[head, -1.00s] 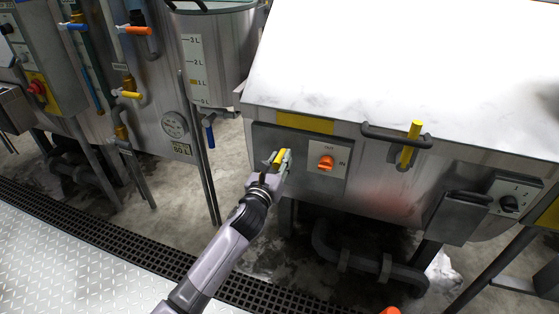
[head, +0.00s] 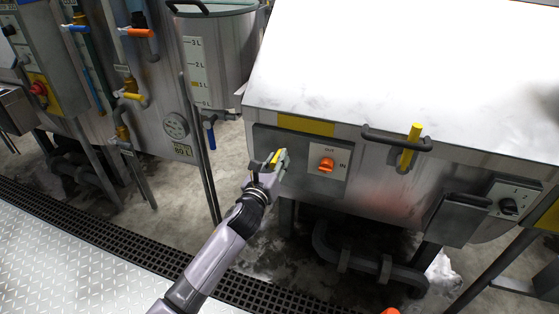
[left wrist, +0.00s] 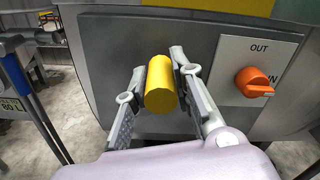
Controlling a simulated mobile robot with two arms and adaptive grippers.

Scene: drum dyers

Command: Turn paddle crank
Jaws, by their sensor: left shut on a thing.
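A yellow cylindrical crank handle (left wrist: 161,86) sits between the two fingers of my left gripper (left wrist: 162,90) in the left wrist view. The fingers are shut on its sides, and its round end faces the camera. In the head view my left gripper (head: 268,167) is at the left part of the dyer's front panel, with the yellow handle (head: 275,157) partly hidden by the fingers. The rest of the crank behind the handle is hidden. My right gripper is not in view.
An orange knob (head: 327,164) marked OUT and IN is just right of my left gripper. Farther right are a dark lid handle (head: 397,139) and an upright yellow lever (head: 411,146). A vessel with a scale (head: 194,72) stands left. Dark pipes (head: 345,257) run below.

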